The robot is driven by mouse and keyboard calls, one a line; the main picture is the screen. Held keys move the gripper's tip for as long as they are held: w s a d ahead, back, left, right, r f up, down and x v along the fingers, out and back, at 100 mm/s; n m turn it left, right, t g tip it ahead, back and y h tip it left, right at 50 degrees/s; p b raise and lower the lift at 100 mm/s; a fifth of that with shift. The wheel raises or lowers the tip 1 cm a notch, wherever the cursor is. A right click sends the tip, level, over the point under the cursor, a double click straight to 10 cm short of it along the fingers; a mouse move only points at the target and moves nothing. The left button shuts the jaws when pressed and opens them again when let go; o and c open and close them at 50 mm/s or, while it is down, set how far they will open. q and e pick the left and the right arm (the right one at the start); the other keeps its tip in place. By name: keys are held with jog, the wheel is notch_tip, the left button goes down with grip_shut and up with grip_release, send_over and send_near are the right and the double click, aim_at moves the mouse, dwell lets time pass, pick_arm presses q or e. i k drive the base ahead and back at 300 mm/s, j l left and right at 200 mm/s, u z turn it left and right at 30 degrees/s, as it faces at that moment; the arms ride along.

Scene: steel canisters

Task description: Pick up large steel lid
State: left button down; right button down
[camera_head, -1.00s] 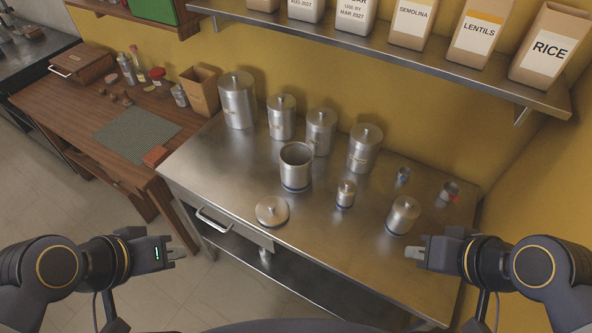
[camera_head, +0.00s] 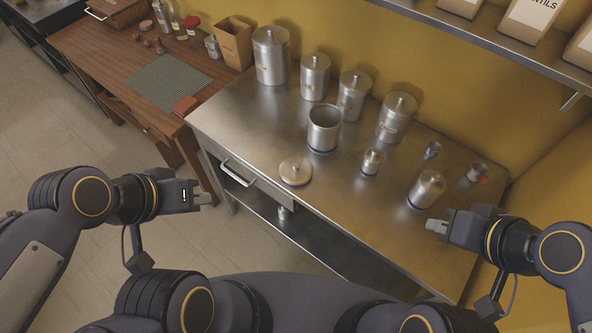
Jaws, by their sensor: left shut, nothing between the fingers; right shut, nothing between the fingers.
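The large steel lid (camera_head: 296,172), a round disc with a small knob on top, lies flat on the steel table near its front edge. The open steel canister (camera_head: 324,130) stands upright just behind it, without a lid. My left gripper (camera_head: 207,196) is shut and empty, in front of the table and left of the lid, well apart from it.
Several lidded canisters (camera_head: 271,56) line the back of the steel table (camera_head: 262,122). A small canister (camera_head: 371,162) stands right of the open one. A drawer handle (camera_head: 238,174) projects from the front. A wooden table (camera_head: 122,55) adjoins at left; a shelf (camera_head: 470,37) hangs above.

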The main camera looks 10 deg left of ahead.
aim_at(294, 170)
jog(key=i+j, duration=0.15)
jog(key=j, duration=0.25)
jog(key=i+j, duration=0.1)
jog(key=j, duration=0.25)
jog(key=i+j, duration=0.15)
jog(key=j, duration=0.25)
jog(key=z, duration=0.4)
jog(key=j+z, duration=0.15)
jog(key=z, duration=0.6)
jog(key=j+z, duration=0.1)
jog(key=z, duration=0.25)
